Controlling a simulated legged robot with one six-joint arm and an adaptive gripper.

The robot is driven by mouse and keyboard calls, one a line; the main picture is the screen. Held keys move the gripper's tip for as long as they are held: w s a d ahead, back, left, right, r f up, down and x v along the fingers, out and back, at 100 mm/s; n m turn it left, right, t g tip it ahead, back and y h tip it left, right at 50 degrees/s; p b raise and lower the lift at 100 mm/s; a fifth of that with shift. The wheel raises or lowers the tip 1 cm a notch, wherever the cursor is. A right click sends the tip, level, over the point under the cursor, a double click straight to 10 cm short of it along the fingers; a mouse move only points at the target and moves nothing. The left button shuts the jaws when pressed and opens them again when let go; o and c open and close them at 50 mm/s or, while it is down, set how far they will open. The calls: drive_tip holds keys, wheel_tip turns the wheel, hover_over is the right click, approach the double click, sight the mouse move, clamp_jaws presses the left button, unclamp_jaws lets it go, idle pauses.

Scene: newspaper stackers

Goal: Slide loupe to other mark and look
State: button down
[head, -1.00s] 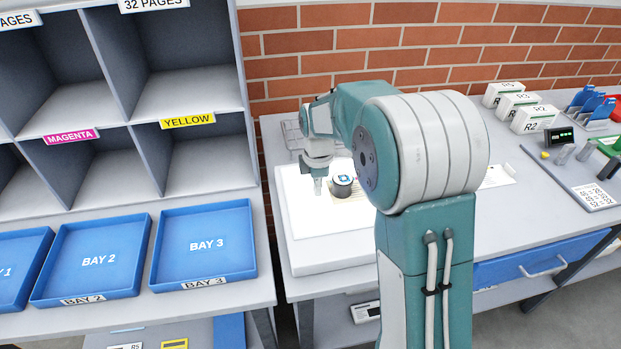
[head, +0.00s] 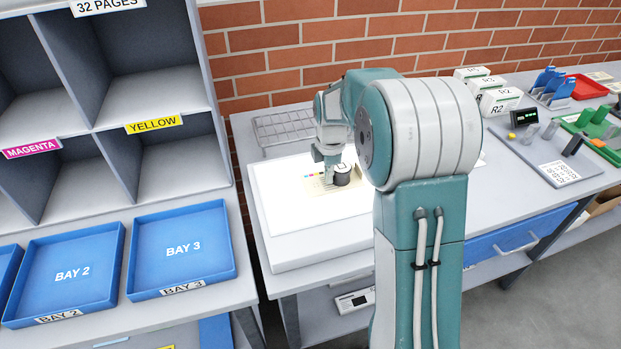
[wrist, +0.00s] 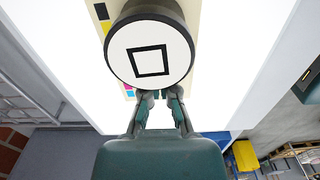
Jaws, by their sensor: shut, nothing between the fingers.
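The loupe (head: 342,176), a dark round cylinder, stands on a cream printed strip (head: 314,186) with colour patches. In the wrist view the loupe (wrist: 122,52) has a dark rim and a white face with a black square outline. My gripper (head: 329,181) points down close beside the loupe, on its left in the head view. In the wrist view my gripper (wrist: 159,94) is shut, with its fingertips at the loupe's edge; I cannot tell whether they touch. The loupe is not between the fingers. It hides part of the strip, including any mark under it.
The strip lies on a bright white light table (head: 275,210). A wire tray (head: 285,130) stands behind it. White boxes (head: 500,101) and a grey board with small tools (head: 560,172) are to the right. A shelf unit with blue bay trays (head: 182,247) is at the left.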

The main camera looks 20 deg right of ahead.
sight(314, 186)
drive_tip(key=shift+d, duration=0.35)
drive_tip(key=shift+a, duration=0.2)
drive_tip(key=a, duration=0.4)
drive_tip(key=shift+w+r, duration=0.15)
drive_tip(key=shift+r, duration=0.25)
wheel_tip(314, 186, up, 9)
drive_tip(key=s+a+r+m+t, duration=0.1)
drive_tip(key=s+r+m, duration=0.3)
drive_tip(key=s, duration=0.3)
drive_tip(key=s+a+r+m+t, duration=0.25)
drive_tip(key=s+m, duration=0.25)
drive_tip(key=s, duration=0.3)
drive_tip(key=s+f+m+t, duration=0.2)
drive_tip(key=s+m, duration=0.6)
drive_tip(key=s, duration=0.5)
drive_tip(key=shift+a+m, duration=0.25)
drive_tip(key=shift+m, duration=0.15)
